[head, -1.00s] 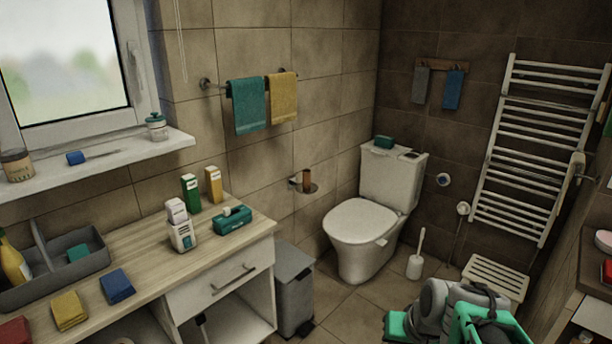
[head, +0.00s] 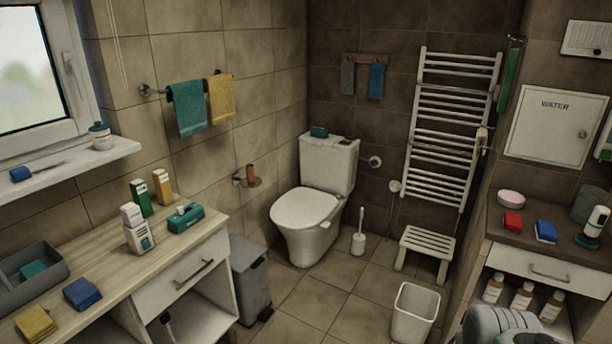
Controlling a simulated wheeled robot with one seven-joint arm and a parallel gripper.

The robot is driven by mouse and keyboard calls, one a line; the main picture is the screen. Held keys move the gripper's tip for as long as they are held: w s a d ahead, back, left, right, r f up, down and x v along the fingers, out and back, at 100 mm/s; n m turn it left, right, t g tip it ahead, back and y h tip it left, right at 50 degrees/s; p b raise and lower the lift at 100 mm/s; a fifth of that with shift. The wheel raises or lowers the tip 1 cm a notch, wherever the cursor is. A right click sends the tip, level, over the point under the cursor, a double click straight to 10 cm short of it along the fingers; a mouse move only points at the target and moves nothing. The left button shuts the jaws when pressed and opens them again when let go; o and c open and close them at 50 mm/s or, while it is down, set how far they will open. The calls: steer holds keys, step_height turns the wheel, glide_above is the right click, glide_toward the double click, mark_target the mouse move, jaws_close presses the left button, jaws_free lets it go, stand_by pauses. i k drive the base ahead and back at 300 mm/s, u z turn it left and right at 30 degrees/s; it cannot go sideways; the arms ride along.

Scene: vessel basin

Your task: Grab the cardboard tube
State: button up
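The cardboard tube (head: 250,174) is a short brown cylinder. My gripper does not show; only grey rounded parts of my arm show at the bottom right edge, far to the right of the tube. Whether the gripper is open or shut is hidden.
The toilet (head: 310,206) stands right of the tube, and a grey pedal bin (head: 252,277) stands below it. A wooden counter (head: 110,262) juts out at left. A white bin (head: 412,312) and slatted stool (head: 427,247) stand at right. Floor before the toilet is clear.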

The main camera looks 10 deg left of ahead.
mark_target(251, 174)
steer(key=z, duration=0.1)
steer(key=i, duration=1.25)
steer(key=u, duration=0.4)
steer(key=i, duration=1.05)
steer(key=u, duration=1.35)
steer(key=i, duration=0.85)
steer(key=u, duration=1.05)
steer(key=i, duration=0.55)
steer(key=z, duration=0.05)
